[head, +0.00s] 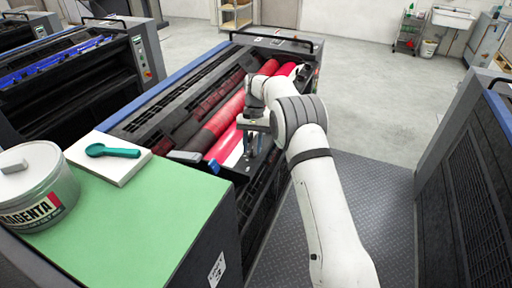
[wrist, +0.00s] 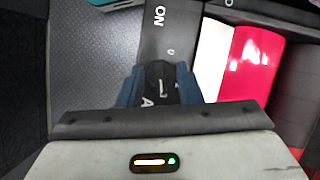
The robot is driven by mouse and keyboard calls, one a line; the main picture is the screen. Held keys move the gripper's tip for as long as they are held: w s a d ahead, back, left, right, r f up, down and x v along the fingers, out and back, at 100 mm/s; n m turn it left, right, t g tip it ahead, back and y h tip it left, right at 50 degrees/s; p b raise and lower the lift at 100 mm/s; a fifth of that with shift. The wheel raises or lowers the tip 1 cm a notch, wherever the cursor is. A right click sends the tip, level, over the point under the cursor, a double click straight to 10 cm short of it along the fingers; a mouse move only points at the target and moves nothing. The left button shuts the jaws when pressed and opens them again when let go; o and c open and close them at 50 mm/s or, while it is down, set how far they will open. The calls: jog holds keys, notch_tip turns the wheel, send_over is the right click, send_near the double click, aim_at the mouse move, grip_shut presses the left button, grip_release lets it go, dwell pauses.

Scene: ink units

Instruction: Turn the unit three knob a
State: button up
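In the head view my gripper (head: 254,150) points down at the near end of the ink unit (head: 190,74) with red rollers. In the wrist view my gripper (wrist: 160,80) shows two blue fingers, one on each side of a small black knob (wrist: 162,84) with a white mark. A white letter A stands beside the knob, partly between the fingers. The knob sits on a dark panel (wrist: 168,30) marked ON and 0. I cannot tell whether the fingers press on the knob or only flank it. The knob is not visible in the head view.
A green-topped cabinet (head: 150,210) marked 3 carries a magenta ink tin (head: 40,190) and a teal scoop (head: 112,151) on a white block, left of the arm. Another machine (head: 470,180) stands right. Dark tread flooring (head: 375,200) lies between.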

jog(key=v, duration=0.7)
jog(key=shift+r+b, duration=0.2)
jog(key=shift+b, duration=0.2)
jog(key=shift+w+r, duration=0.1)
jog(key=s+d+r+t, duration=0.4)
jog(key=s+d+r, duration=0.8)
jog(key=s+r, duration=0.2)
jog(key=s+d+f+t, duration=0.1)
jog(key=s+d+f, duration=0.1)
jog(key=s, duration=0.6)
jog(key=s+d+f+t+b, duration=0.1)
jog(key=s+d+f, duration=0.1)
jog(key=s, duration=0.7)
jog(key=s+d+f+n+t, duration=0.1)
jog(key=s+d, duration=0.3)
jog(key=s, duration=0.4)
jog(key=shift+s+d+f+t, duration=0.15)
jog(key=shift+d+f+t, duration=0.15)
jog(key=shift+f+t, duration=0.25)
